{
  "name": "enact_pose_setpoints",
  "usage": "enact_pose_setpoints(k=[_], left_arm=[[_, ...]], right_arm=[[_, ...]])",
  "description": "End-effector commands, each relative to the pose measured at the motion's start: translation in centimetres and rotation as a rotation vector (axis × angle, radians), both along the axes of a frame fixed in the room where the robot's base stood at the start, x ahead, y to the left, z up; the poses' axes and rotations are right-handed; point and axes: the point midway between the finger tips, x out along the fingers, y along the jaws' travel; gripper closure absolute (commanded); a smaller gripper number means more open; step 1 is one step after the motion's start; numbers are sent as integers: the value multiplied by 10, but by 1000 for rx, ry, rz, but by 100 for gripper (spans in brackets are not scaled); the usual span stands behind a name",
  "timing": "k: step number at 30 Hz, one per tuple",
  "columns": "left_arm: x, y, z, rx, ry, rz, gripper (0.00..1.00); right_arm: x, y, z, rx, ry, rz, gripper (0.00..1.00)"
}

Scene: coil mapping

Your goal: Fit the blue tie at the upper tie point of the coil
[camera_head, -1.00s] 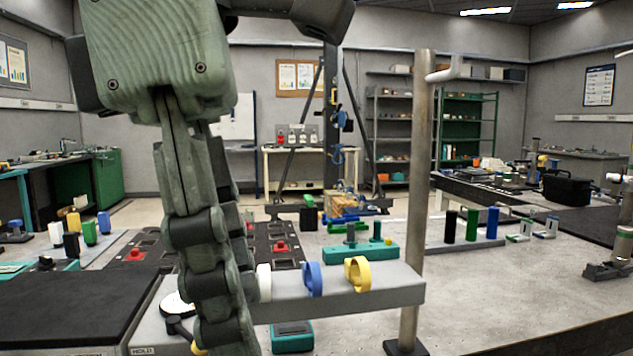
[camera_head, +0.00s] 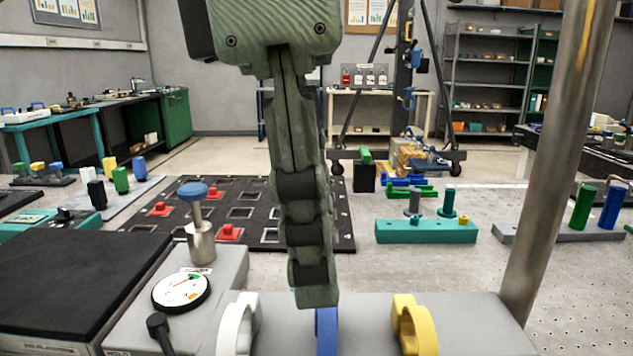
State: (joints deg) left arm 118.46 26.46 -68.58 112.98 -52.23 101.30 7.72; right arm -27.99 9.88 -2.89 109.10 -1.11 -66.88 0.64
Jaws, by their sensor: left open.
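The blue tie (camera_head: 327,332) stands on the grey block (camera_head: 470,318) at the bottom of the view, between a white tie (camera_head: 237,326) and a yellow tie (camera_head: 414,326). My left gripper (camera_head: 316,294) points down, seen nearly edge-on, its tips overlapping the top of the blue tie in the picture. It is open; I cannot tell whether its fingers are around the blue tie or in front of it. The lower part of the blue tie is cut off by the frame. I cannot make out the coil or its upper tie point. My right gripper is not in view.
A metal post (camera_head: 560,150) rises at the right. A dial gauge (camera_head: 181,291) and a blue-topped knob (camera_head: 193,190) are left of the gripper. A black board with red pieces (camera_head: 110,222) and a teal block (camera_head: 425,232) lie behind.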

Motion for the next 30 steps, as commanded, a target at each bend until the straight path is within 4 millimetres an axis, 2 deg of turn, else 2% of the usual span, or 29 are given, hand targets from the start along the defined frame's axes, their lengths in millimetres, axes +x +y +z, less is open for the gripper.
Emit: enact_pose_setpoints(k=[3, 9, 20, 30], left_arm=[[0, -2, -20, 1, 2, 0, 57], [0, -5, -42, 0, 1, 0, 57], [0, -6, -48, -1, 1, 0, 57], [0, -6, -48, -1, 1, 0, 97]], right_arm=[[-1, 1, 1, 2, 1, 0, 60], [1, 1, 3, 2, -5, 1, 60], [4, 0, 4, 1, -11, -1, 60], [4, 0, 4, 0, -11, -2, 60]])
